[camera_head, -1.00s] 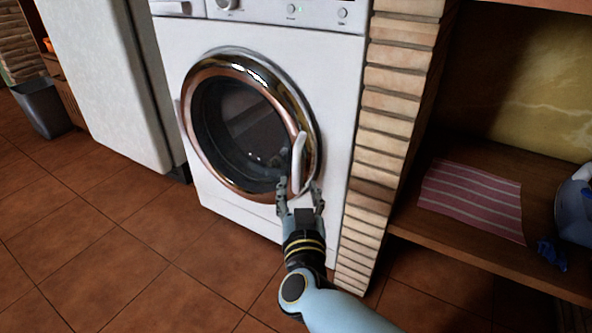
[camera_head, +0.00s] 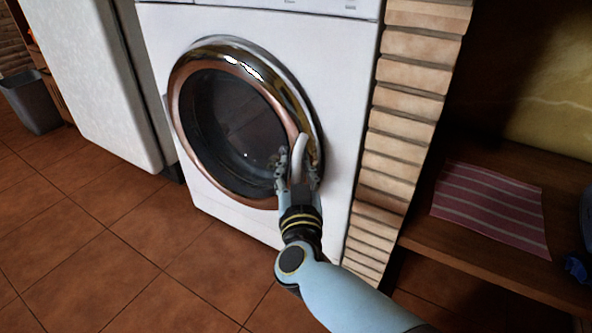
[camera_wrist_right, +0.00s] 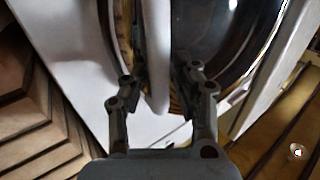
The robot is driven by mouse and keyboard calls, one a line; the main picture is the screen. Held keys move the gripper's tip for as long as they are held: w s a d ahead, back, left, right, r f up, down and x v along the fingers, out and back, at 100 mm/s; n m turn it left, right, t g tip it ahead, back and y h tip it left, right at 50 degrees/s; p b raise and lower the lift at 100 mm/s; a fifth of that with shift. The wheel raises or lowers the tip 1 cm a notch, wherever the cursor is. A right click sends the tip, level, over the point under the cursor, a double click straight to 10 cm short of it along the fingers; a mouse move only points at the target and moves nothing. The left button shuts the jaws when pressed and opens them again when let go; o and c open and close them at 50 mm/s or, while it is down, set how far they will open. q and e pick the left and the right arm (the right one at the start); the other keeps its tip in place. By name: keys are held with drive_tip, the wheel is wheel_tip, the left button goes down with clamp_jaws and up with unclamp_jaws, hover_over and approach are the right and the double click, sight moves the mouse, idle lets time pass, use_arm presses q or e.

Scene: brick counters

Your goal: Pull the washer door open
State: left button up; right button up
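The white washer (camera_head: 345,75) has a round door (camera_head: 232,115) with a copper and chrome rim and dark glass. The door looks shut. Its pale curved handle (camera_head: 300,148) is on the right side of the rim. My right gripper (camera_head: 297,170) is at the handle's lower part, with one finger on each side. In the right wrist view, the handle (camera_wrist_right: 158,55) runs between the fingers of my right gripper (camera_wrist_right: 163,80), and gaps show on both sides. The gripper is open around it. My left gripper is not in view.
A brick pillar (camera_head: 410,105) stands close to the washer's right side. Right of it is a wooden shelf (camera_head: 425,240) with a striped red cloth (camera_head: 490,205). A white appliance (camera_head: 90,80) and a grey bin (camera_head: 33,103) stand at left. Tiled floor (camera_head: 120,265) in front is clear.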

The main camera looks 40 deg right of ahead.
clamp_jaws()
